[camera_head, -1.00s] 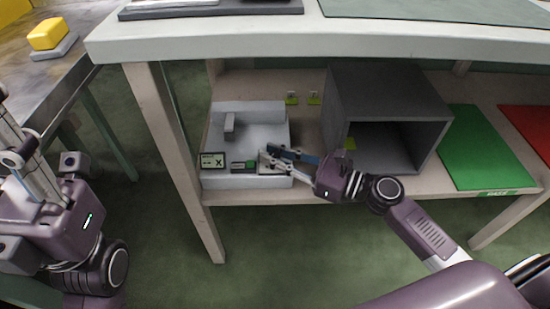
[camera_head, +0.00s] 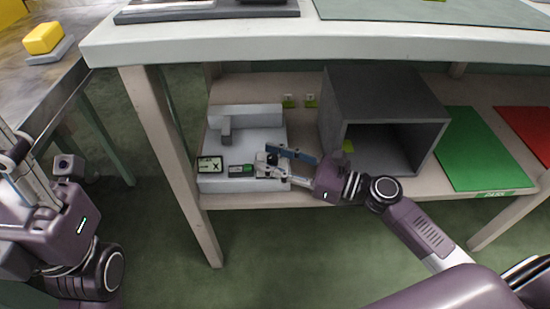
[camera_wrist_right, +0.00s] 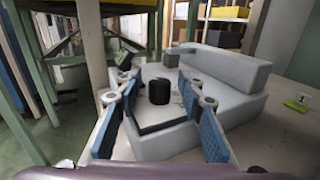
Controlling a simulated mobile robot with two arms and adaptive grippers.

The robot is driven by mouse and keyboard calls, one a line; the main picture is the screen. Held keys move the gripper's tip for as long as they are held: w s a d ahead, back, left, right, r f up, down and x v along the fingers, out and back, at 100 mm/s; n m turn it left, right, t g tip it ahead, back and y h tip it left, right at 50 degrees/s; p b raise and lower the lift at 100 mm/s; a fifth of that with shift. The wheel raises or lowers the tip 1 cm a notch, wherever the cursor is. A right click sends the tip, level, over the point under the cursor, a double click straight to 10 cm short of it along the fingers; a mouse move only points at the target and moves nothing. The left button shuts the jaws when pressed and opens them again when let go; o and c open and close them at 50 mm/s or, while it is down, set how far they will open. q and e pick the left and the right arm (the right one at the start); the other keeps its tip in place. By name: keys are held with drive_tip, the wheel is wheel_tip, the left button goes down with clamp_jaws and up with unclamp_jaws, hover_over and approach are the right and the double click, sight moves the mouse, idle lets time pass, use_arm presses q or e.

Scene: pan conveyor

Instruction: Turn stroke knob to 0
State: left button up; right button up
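The pale grey machine (camera_head: 260,140) with the stroke knob stands on the lower shelf. In the right wrist view the knob (camera_wrist_right: 159,91) is a short black cylinder upright on the machine's top. My right gripper (camera_wrist_right: 160,112) is open, with blue finger pads on both sides of the view. The knob shows between the pads, with gaps on either side. In the head view my right gripper (camera_head: 275,162) is at the machine's front right corner and hides the knob. My left gripper (camera_head: 22,165) is at the left edge, partly cut off; its opening is unclear.
A grey open box (camera_head: 388,100) stands to the right, then a green mat (camera_head: 485,150) and a red mat (camera_head: 530,125). The tabletop (camera_head: 300,42) overhangs the shelf.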

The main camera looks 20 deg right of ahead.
drive_tip(key=v, duration=1.2)
idle(0.3)
